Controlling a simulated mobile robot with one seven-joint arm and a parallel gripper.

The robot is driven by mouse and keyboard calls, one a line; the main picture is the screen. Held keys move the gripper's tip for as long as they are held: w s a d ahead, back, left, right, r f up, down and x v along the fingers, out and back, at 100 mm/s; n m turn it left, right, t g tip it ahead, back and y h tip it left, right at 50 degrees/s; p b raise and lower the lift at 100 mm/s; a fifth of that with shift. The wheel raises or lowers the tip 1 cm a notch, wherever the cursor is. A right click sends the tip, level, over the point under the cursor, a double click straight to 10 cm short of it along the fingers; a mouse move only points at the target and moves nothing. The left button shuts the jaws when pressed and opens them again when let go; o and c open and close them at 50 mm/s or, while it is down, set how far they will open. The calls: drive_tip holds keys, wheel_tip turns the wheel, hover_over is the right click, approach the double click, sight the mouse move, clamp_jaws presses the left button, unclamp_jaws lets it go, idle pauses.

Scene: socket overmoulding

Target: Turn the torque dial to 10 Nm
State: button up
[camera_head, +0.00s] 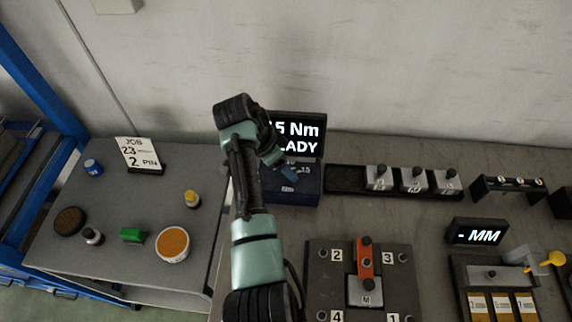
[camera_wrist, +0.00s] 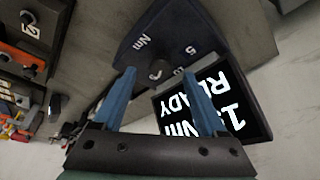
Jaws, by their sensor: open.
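The torque unit is a dark blue box (camera_head: 293,196) below a black display (camera_head: 312,127). White text on the display (camera_wrist: 245,85) reads "READY" and a value in Nm, partly covered by my arm and a finger; a 5 shows before "Nm" in the head view. In the wrist view, the dark round dial knob (camera_wrist: 158,70) sits on the box face among white marks, "Nm" and "5" readable. My gripper (camera_wrist: 159,74) is open, its blue fingers on either side of the knob; contact cannot be told. In the head view my gripper (camera_head: 284,170) hides the dial.
Right of the unit stands a black rack (camera_head: 345,180) with several grey blocks. In front is a numbered plate (camera_head: 330,270) with a red part (camera_head: 364,258). A "- MM" display (camera_head: 478,232) stands at right. A side table (camera_head: 120,240) holds small items and a job card (camera_head: 139,153).

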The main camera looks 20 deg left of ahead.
drive_tip(key=shift+x, duration=1.25)
drive_tip(key=shift+c, duration=0.2)
clamp_jaws()
